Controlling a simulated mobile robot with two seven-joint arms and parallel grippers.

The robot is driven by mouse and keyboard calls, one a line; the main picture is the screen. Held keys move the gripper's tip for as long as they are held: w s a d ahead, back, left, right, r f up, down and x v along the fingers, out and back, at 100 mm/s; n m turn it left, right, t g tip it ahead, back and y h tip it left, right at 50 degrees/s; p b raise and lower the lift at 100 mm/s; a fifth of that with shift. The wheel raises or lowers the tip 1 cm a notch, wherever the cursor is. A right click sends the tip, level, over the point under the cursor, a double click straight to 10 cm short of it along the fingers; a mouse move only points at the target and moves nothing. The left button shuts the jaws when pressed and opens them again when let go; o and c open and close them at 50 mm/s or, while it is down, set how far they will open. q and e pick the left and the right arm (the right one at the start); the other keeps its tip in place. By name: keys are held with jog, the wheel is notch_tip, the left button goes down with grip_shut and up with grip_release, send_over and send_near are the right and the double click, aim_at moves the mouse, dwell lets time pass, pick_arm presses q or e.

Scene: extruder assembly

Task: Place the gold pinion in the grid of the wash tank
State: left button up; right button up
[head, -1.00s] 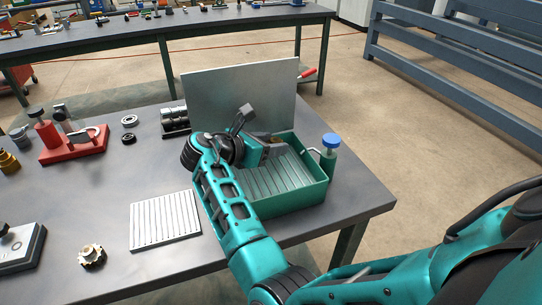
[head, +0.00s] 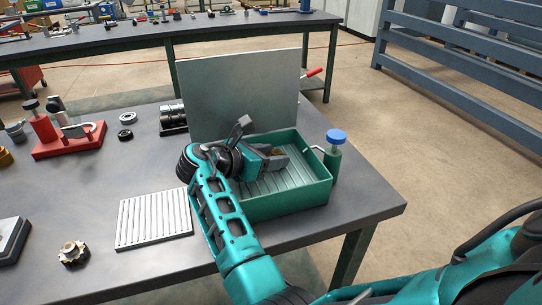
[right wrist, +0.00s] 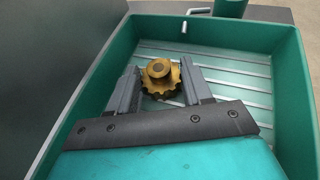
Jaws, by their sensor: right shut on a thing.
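The gold pinion (right wrist: 160,78) is a toothed wheel with a raised hub. It sits between the two fingers of my right gripper (right wrist: 161,84), which is shut on it. In the head view my right gripper (head: 277,160) is over the back left part of the green wash tank (head: 290,205), and the pinion is mostly hidden. The tank's ribbed metal grid (head: 290,180) lies below and also shows in the right wrist view (right wrist: 235,75). I cannot tell whether the pinion touches the grid. My left gripper is not in view.
A grey upright panel (head: 240,95) stands behind the tank. A green bottle with a blue cap (head: 334,150) stands at its right. A white slatted plate (head: 153,220), another gear (head: 73,253) and a red fixture (head: 68,138) are on the left of the table.

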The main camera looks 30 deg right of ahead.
jog(key=o, duration=1.2)
jog(key=shift+f, duration=0.1)
jog(key=shift+r, duration=0.2)
notch_tip(320, 180, up, 4)
jog(key=r+p, duration=0.1)
send_over(232, 190)
jog(key=shift+w+d+f, duration=0.15)
jog(key=shift+d+f, duration=0.05)
jog(key=shift+f, duration=0.05)
jog(key=shift+a, duration=0.2)
